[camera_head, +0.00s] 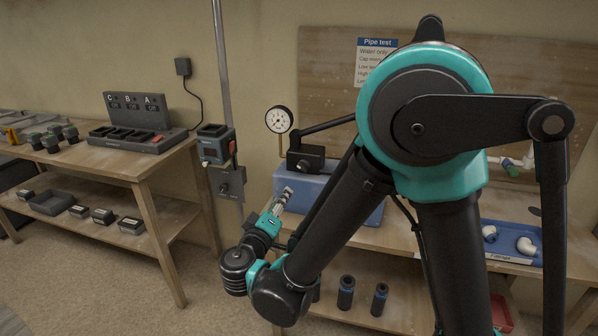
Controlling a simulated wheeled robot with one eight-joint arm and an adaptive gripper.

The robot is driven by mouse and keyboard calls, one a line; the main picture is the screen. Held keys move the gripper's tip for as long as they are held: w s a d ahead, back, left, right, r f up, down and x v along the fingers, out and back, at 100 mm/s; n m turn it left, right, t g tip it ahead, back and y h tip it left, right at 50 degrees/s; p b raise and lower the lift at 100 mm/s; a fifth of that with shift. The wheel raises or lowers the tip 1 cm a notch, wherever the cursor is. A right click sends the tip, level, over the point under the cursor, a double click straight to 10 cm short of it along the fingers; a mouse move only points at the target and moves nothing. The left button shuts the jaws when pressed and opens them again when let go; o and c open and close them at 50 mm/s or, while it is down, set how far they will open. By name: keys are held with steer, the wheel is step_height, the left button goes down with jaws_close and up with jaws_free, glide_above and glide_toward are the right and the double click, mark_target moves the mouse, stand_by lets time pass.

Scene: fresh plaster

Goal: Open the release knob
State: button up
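A blue test-pump tank (345,198) stands on the right bench, partly hidden behind my arm. A black pump block (314,158) sits on top of it, with a small dark knob (303,165) on its front that looks like the release knob. Its setting is too small to read. A long black lever runs from the block to the upper right. My gripper (285,191) points up just in front of the tank's left end, below the knob and apart from it in the picture. Its grey fingers look close together, but whether they are shut is unclear. Nothing shows between them.
A round gauge (278,120) rises left of the block. A metal post and a wall-mounted box (227,183) stand further left. The left bench holds a charger rack (138,138). A blue tray (513,238) with white fittings lies at right. Floor between benches is clear.

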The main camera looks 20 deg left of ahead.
mark_target(300, 168)
steer(key=w, duration=1.7)
steer(key=shift+w, duration=0.15)
jaws_close()
